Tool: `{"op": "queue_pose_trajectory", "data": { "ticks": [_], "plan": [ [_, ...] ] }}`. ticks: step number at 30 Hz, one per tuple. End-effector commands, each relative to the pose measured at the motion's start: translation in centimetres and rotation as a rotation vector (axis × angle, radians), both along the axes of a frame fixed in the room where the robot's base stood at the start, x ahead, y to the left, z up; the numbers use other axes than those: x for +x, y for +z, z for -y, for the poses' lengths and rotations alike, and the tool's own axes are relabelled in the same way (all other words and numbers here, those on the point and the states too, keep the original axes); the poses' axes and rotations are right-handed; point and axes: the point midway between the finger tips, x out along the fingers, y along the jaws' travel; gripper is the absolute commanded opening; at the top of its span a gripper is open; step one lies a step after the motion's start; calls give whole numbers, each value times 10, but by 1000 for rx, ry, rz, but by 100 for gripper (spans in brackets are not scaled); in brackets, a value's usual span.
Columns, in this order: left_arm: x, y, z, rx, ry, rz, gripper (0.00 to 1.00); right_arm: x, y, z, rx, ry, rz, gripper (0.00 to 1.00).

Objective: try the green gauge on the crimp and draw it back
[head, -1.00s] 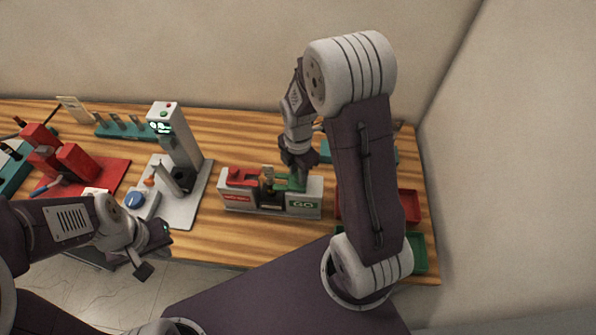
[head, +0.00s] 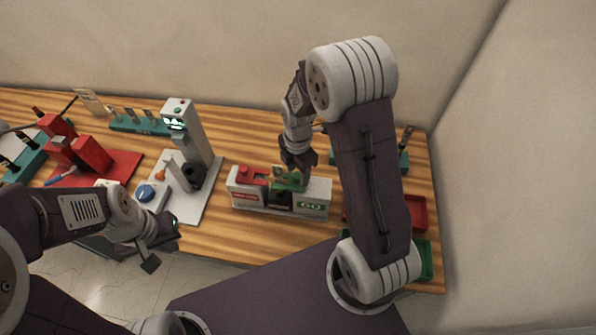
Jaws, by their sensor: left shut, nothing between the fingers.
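The green gauge (head: 287,184) sits on top of the white gauge block (head: 250,202), on the side marked GO. My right gripper (head: 297,168) reaches down from above and is shut on the green gauge. A small pale upright piece (head: 278,171), apparently the crimp, stands at the block's middle gap against the green gauge's left end. I cannot tell how far the gauge reaches onto it. The red gauge (head: 252,175) rests on the left side of the block. My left gripper (head: 163,250) is shut and empty, low at the table's front edge.
Left of the block stands a grey plate (head: 205,204) with a white tower (head: 190,135). Red blocks on a red base (head: 122,168) and a teal rack (head: 140,125) are farther left. A red bin (head: 416,212) and a green bin (head: 427,258) lie right, partly behind my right arm.

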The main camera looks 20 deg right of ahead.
Motion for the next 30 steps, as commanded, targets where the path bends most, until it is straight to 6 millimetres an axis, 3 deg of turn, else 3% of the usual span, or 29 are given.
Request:
{"op": "queue_pose_trajectory", "data": {
  "ticks": [5, 16, 21, 30],
  "plan": [
    [0, -3, 0, 0, 0, 0, 0, 1, 8, 0, 0, 0, 3, 50],
    [0, -17, 0, 0, 0, 0, 0, 1, 81, 0, 0, 0, 4, 50],
    [0, -17, 0, 0, 0, 0, 0, 0, 91, 1, 0, 0, 1, 50],
    [0, -17, 0, 0, 0, 0, 0, -1, 91, 1, 0, 0, 0, 50]
  ]
}}
